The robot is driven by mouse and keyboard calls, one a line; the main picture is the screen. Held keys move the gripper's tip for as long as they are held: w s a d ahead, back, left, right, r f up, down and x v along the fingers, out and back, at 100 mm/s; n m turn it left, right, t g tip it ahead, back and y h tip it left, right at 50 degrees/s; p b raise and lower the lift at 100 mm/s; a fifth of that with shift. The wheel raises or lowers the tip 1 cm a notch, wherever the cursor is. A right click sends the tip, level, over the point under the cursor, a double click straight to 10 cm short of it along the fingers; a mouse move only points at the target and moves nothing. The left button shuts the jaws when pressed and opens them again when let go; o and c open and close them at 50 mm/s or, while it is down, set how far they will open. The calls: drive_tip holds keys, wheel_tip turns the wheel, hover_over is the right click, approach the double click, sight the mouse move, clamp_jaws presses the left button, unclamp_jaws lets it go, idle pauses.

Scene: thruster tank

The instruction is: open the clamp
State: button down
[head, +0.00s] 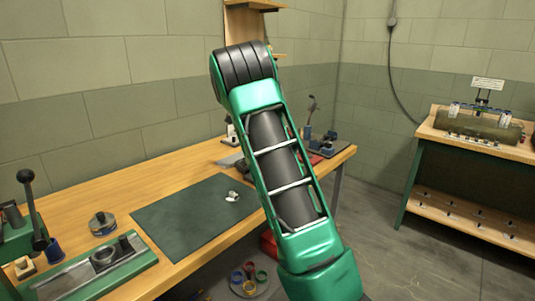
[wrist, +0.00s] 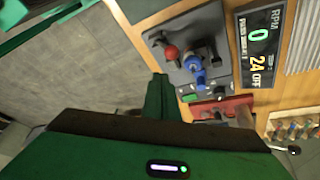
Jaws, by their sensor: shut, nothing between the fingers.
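What looks like the clamp is a fixture on a dark grey plate (wrist: 217,38) in the wrist view, with a red ball knob (wrist: 171,52) and a blue part (wrist: 196,70). Whether its jaw is open or shut is too small to tell. In the head view the same plate (head: 331,149) seems to stand at the bench's far right end, partly behind my arm. My gripper (wrist: 159,82) shows as green fingers in the wrist view, shut and empty, apart from the knob and below it in the picture. My arm hides the gripper in the head view.
A red block (wrist: 222,110) sits beside the plate, near a display reading 0 and 24 OFF (wrist: 259,48). A dark mat (head: 190,220) lies on the bench with small white parts (head: 233,196). A lever press (head: 35,220) stands left. Floor (head: 375,215) is clear right of the bench.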

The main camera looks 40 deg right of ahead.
drive_tip(key=w+r, duration=0.3)
drive_tip(key=r, duration=0.6)
idle(0.7)
